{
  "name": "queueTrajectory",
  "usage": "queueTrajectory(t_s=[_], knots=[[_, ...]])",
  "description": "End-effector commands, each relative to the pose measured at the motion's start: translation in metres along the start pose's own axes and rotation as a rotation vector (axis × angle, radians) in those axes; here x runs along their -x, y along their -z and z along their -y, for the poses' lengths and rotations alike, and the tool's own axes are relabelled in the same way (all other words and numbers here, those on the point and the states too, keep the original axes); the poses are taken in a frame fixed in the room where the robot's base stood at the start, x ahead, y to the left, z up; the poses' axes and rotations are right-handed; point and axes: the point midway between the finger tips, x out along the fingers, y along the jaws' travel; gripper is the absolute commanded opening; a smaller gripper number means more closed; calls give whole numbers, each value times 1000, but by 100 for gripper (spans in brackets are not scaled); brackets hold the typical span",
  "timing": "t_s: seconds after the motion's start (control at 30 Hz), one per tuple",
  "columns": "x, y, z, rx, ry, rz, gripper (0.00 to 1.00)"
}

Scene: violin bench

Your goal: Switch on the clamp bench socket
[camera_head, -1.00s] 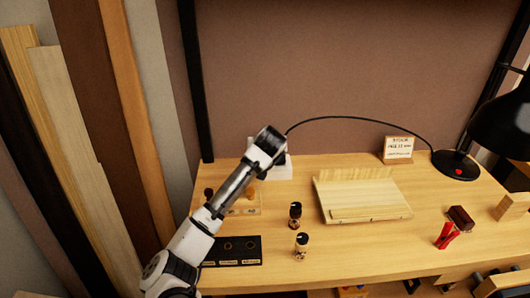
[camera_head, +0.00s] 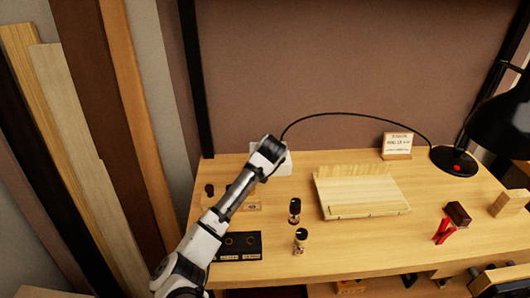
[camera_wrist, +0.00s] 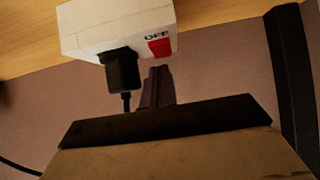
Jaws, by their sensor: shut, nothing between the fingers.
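The bench socket is a white box (camera_wrist: 85,25) at the top of the wrist view, with a black plug (camera_wrist: 123,70) and its cord in its face. A red switch (camera_wrist: 159,47) sits beside the plug, with dark lettering above it that seems to read OFF. My gripper (camera_wrist: 158,72) is shut and empty, its dark fingertips just below the red switch in the picture; I cannot tell whether they touch it. In the head view the socket (camera_head: 286,163) is at the back left of the bench, partly hidden by my gripper (camera_head: 270,150).
A black cord (camera_head: 350,114) arcs from the socket to the black lamp (camera_head: 455,160) at right. A wooden board (camera_head: 360,192), small dark-topped bottles (camera_head: 294,210), a black tray (camera_head: 240,246) and a small sign (camera_head: 397,145) stand on the bench.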

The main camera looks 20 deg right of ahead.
Motion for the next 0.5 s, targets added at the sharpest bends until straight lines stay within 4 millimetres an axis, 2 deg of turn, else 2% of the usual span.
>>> queueTrajectory(t_s=[0.07, 0.3, 0.5], knots=[[-2, -2, -4, 4, -7, 0, 0], [-9, -10, 3, 5, 4, 14, 0], [-8, -7, 5, 1, 8, 10, 0]])
